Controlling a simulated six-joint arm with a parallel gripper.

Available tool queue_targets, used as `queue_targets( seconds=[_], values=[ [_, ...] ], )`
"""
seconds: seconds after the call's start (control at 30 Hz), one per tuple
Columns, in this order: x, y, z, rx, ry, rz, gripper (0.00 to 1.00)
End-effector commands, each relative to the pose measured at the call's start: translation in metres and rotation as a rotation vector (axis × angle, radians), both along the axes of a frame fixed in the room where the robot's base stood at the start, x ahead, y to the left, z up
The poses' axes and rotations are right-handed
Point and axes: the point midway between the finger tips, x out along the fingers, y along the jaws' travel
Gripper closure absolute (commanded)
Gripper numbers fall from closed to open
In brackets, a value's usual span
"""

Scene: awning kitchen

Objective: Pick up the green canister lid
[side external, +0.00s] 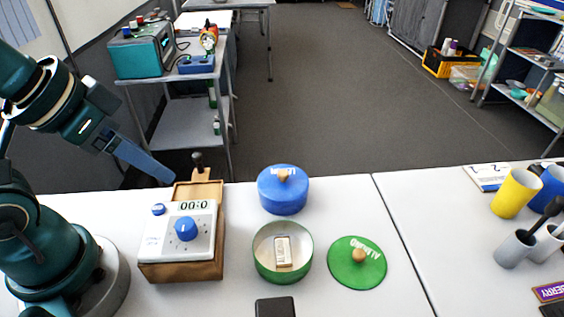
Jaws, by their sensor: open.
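The green canister lid (345,269) is a flat round disc with a small wooden knob and white lettering. It lies on the white table, to the right of the green canister (267,266). The green canister is uncovered, and a small pale block (283,252) shows inside it. My gripper (168,178) is open and empty, at the upper left above the back of the timer box. It is well to the left of the lid and apart from it. Its far finger is hidden at this angle.
A blue lidded canister (283,194) stands behind the green one. A wooden-based timer box (181,245) with a blue dial stands at left. A black object (275,307) lies at the front edge. Cups (515,193) stand at right.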

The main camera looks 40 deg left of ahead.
Motion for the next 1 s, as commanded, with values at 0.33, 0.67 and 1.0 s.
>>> queue_targets(
  seconds=[0.33,0.67,1.0],
  values=[
    [0.000,0.000,0.000,0.000,0.000,0.000,0.39],
    [0.000,0.000,0.000,0.000,0.000,0.000,0.41],
    [0.045,-0.010,0.039,0.017,-0.133,-0.096,0.41]
  ],
)
